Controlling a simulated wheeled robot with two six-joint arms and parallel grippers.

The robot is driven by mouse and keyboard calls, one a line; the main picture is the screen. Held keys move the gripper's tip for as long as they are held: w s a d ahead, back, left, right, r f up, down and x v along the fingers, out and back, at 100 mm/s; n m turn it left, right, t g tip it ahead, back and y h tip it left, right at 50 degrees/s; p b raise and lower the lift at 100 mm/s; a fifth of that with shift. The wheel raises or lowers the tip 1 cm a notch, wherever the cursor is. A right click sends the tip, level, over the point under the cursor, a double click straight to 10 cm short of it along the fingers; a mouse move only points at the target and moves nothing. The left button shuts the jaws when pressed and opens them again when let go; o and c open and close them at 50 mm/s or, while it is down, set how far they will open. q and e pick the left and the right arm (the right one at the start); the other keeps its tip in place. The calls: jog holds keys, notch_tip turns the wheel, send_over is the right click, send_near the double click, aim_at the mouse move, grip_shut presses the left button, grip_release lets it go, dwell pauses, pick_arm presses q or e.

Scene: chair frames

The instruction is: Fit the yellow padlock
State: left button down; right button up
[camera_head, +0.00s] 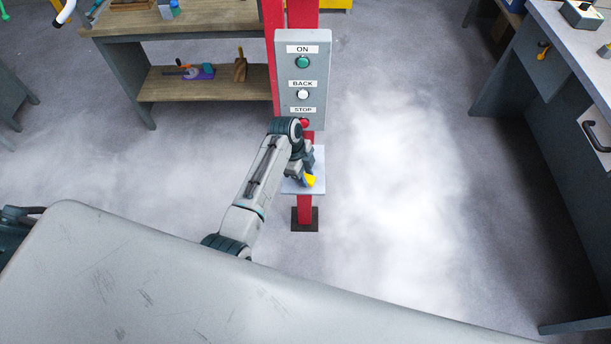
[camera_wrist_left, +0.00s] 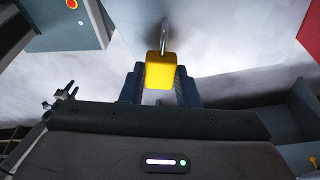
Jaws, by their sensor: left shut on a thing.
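The yellow padlock (camera_head: 310,181) is held between the fingers of my left gripper (camera_head: 303,172). In the left wrist view the padlock (camera_wrist_left: 160,71) has its body between the two dark fingers, and its metal shackle (camera_wrist_left: 163,37) points away from the gripper. The head view shows the padlock in front of a small pale plate (camera_head: 319,162) on the red post (camera_head: 305,210), below the grey control box (camera_head: 317,90). The box carries ON, BACK and STOP buttons; the red stop button (camera_head: 304,123) is partly covered by my wrist. I cannot tell whether the shackle touches anything.
A wooden workbench (camera_head: 180,24) with a lower shelf (camera_head: 210,88) of tools stands behind left. A grey bench (camera_head: 565,45) with a drawer stands at the right. The floor (camera_head: 400,180) between the post and that bench is clear. My right gripper is out of view.

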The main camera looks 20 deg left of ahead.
pick_arm(q)
jog(key=shift+f, duration=0.1)
jog(key=c, duration=1.1)
grip_release()
jog(key=shift+r, duration=0.25)
jog(key=b+v, duration=0.3)
jog(key=v, duration=0.8)
jog(key=shift+r, duration=0.4)
jog(key=shift+a, duration=0.15)
